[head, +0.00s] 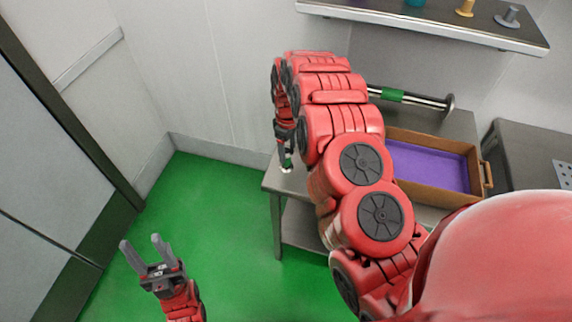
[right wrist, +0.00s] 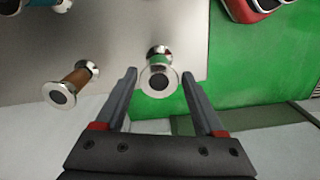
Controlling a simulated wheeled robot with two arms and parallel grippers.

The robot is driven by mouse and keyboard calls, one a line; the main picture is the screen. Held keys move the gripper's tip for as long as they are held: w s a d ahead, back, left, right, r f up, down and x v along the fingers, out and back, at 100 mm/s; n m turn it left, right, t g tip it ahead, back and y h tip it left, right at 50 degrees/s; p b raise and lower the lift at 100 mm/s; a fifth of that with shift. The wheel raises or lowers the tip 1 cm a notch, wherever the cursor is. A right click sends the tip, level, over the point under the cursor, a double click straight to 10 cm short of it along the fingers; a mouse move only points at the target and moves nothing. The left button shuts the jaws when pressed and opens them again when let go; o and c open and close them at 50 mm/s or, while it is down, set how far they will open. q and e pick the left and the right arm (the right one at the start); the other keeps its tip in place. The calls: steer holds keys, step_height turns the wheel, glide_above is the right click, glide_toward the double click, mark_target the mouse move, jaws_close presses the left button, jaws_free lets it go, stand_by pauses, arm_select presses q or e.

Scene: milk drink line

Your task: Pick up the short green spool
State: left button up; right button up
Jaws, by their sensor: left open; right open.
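The short green spool (right wrist: 159,81), with shiny silver flanges, stands near the edge of a grey table in the right wrist view. My right gripper (right wrist: 159,75) is open, with its fingers on either side of the spool's near flange. I see no clear contact. In the head view, the right gripper (head: 286,152) points down at the table's left corner, and my arm hides most of the spool. My left gripper (head: 141,243) is open and empty over the green floor at lower left.
A brown spool (right wrist: 76,86) stands left of the green one. A long bar with a green band (head: 392,95) lies behind a brown box with a purple bottom (head: 430,168). A wall shelf (head: 430,30) holds several small items. The green floor (head: 215,205) left of the table is clear.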

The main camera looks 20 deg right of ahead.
mark_target(287, 167)
steer(key=shift+f, duration=0.3)
steer(key=shift+w+f+p, duration=0.1)
steer(key=shift+f+p, duration=0.55)
steer(key=shift+p, duration=0.2)
steer(key=shift+w+a+f+p, duration=0.15)
steer(key=shift+f+p, duration=0.65)
steer(key=shift+f, duration=1.2)
jaws_close()
